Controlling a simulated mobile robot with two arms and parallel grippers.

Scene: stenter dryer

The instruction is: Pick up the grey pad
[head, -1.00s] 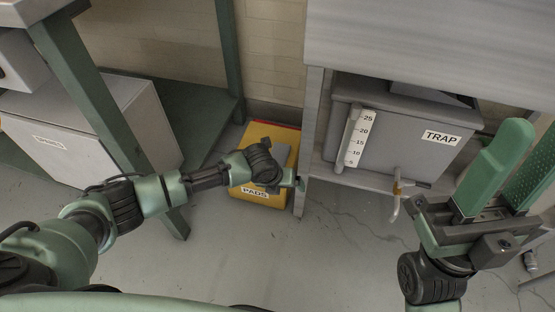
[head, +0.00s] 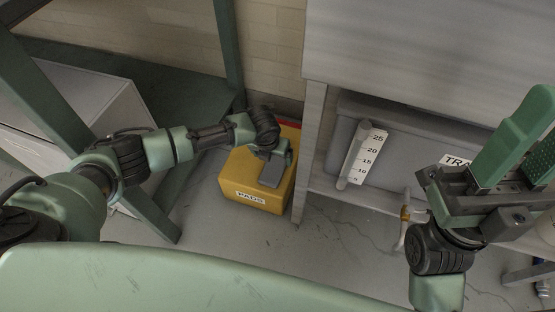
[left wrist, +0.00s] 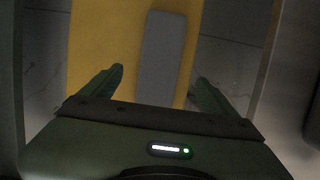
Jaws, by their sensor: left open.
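The grey pad (head: 272,172) lies on top of the yellow box labelled PADS (head: 245,185), on the floor left of the trap cabinet. In the left wrist view the grey pad (left wrist: 162,55) is a long narrow block on the yellow surface. My left gripper (left wrist: 160,85) is open, its two fingers apart on either side of the pad's near end. The pad is not gripped. In the head view my left gripper (head: 283,155) is over the box and partly hidden by its wrist. My right gripper (head: 530,135) is open and empty at the right.
A grey trap tank (head: 405,150) with a white scale (head: 362,155) and a tap (head: 404,222) sits right of the box. A cabinet leg (head: 308,150) stands close beside the box. A green frame leg (head: 150,215) is at the left. Grey floor lies in front.

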